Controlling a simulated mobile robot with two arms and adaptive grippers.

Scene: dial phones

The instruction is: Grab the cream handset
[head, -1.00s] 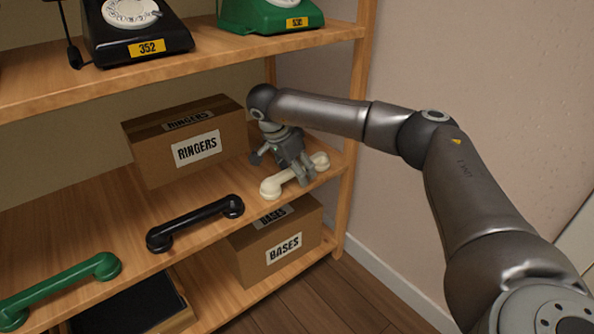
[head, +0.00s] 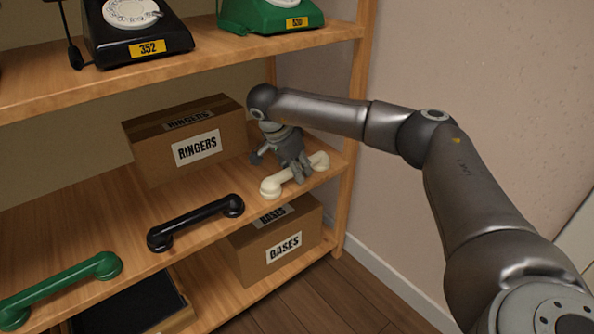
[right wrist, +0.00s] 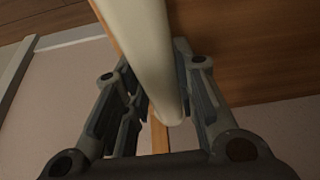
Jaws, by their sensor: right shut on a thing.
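The cream handset (head: 271,187) lies on the middle shelf at its right end, beside the upright post. My right gripper (head: 299,173) reaches down over the middle of its grip and is shut on it. In the right wrist view the cream handset (right wrist: 148,50) runs between the two fingers of the right gripper (right wrist: 163,95). Part of the handset's grip is hidden by the fingers in the head view. The handset looks to be still on the shelf. My left gripper is not in view.
A black handset (head: 195,222) and a green handset (head: 60,287) lie further left on the same shelf. A RINGERS box (head: 150,155) stands behind, close to my right gripper. A BASES box (head: 250,265) is below. Telephones (head: 135,45) stand on the shelf above.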

